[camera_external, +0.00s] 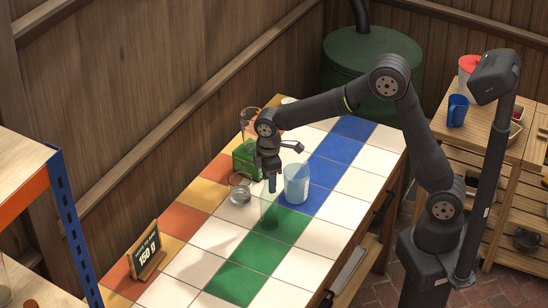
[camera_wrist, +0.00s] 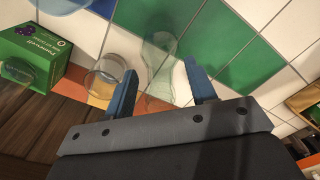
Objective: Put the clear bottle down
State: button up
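My gripper (camera_external: 272,190) points down over the tiled table in the external view. In the wrist view its two blue fingers (camera_wrist: 160,70) are spread apart. A clear, faintly green bottle (camera_wrist: 160,60) shows in the gap between them, with visible space on both sides, so no grip on it shows. In the external view the bottle (camera_external: 270,213) is a faint clear shape just below the fingertips, over the green and white tiles. Its outline is hard to make out there, and I cannot tell its exact height relative to the fingers.
A glass beaker (camera_external: 240,188) stands left of my gripper and a bluish tumbler (camera_external: 296,183) close on its right. A green box (camera_external: 246,161) and a tall glass (camera_external: 250,118) are behind. A 150 g sign (camera_external: 146,249) stands front left. The front tiles are clear.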

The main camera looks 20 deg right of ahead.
notch_tip(320, 180, up, 12)
jog(key=shift+r, duration=0.15)
dwell(0.5)
notch_tip(320, 180, down, 8)
dwell(1.1)
jog(key=shift+f, duration=0.2)
